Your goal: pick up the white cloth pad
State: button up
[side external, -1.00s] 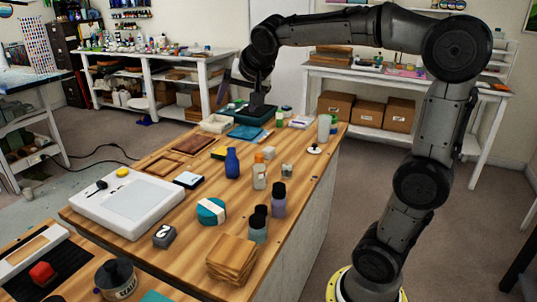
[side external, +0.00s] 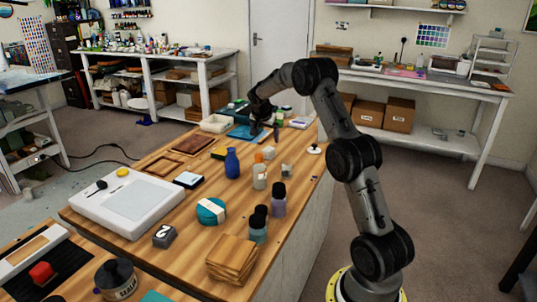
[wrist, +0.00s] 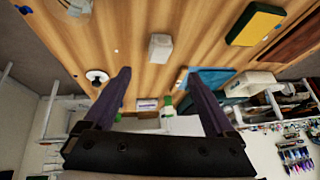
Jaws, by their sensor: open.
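A flat white piece, which looks like the white cloth pad (side external: 300,122), lies at the far right end of the wooden table in the side view. In the wrist view, a pale flat shape (wrist: 180,125) beyond the fingers may be the same pad, partly hidden by my gripper. My gripper (side external: 265,131) is near the blue cloth at the table's far end, to the left of the white piece. In the wrist view, my gripper (wrist: 158,77) has its two fingers wide apart, with nothing held between them.
A blue cloth (wrist: 208,78) and a white tray (side external: 215,123) are close by. A green-capped bottle (wrist: 168,107), a small whitish block (wrist: 160,48) and a white knobbed lid (wrist: 97,76) stand around. A blue vase (side external: 232,163) and several bottles stand nearer the camera.

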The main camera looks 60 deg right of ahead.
aim_at(269, 149)
jog(key=x, duration=1)
jog(key=shift+d+f, duration=0.2)
jog(key=shift+d, duration=0.25)
jog(key=c, duration=1.4)
